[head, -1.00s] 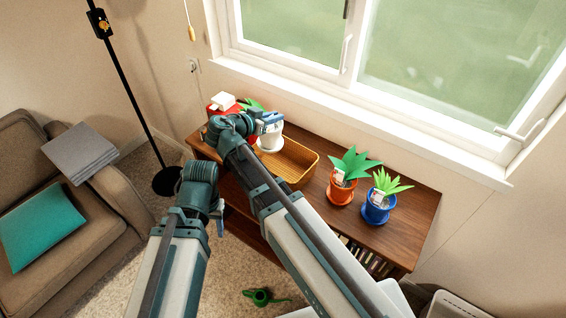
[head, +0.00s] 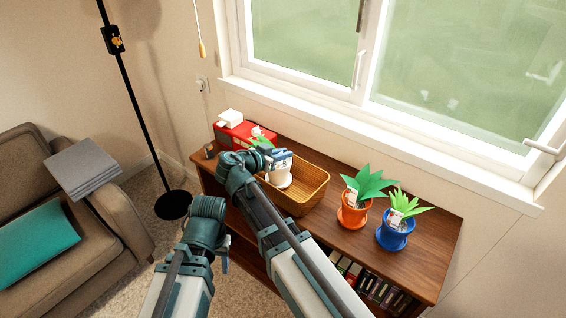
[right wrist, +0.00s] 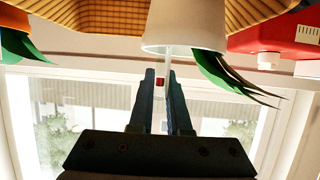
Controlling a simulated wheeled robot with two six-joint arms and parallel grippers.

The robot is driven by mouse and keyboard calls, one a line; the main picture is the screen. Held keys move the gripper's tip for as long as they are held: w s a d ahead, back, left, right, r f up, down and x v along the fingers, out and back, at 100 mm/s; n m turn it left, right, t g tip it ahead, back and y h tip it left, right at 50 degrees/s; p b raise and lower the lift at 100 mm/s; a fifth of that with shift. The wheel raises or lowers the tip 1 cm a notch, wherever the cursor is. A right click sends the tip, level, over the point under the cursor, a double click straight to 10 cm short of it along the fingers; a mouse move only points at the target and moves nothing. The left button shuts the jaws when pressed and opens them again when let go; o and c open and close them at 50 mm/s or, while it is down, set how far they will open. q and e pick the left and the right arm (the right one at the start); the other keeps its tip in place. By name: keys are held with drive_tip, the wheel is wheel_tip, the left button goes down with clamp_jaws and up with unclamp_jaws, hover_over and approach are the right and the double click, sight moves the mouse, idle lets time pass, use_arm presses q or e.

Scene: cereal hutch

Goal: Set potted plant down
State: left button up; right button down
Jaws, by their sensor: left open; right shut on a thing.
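My right gripper (head: 274,160) is shut on a white potted plant (head: 279,179), at the rim of its pot. Green leaves show behind the gripper. The pot is over the left part of a wicker basket (head: 323,184); I cannot tell whether it touches the basket's floor.
The wooden shelf (head: 420,240) also bears an orange potted plant (head: 353,214) and a blue potted plant (head: 394,236) right of the basket. A red box (head: 232,134) stands behind-left. The window is behind; a floor lamp (head: 140,120) and sofa are left.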

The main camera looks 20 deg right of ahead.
use_arm(q)
drive_tip(key=shift+f, duration=0.7)
use_arm(e)
drive_tip(key=shift+f, duration=0.65)
drive_tip(key=shift+f+b, duration=0.2)
drive_tip(key=shift+b, duration=0.2)
use_arm(q)
drive_tip(key=shift+f, duration=0.1)
use_arm(e)
drive_tip(key=c, duration=0.9)
unclamp_jaws()
use_arm(q)
drive_tip(key=shift+r+p, duration=0.25)
drive_tip(key=shift+p, duration=0.05)
use_arm(e)
drive_tip(key=shift+r, duration=0.3)
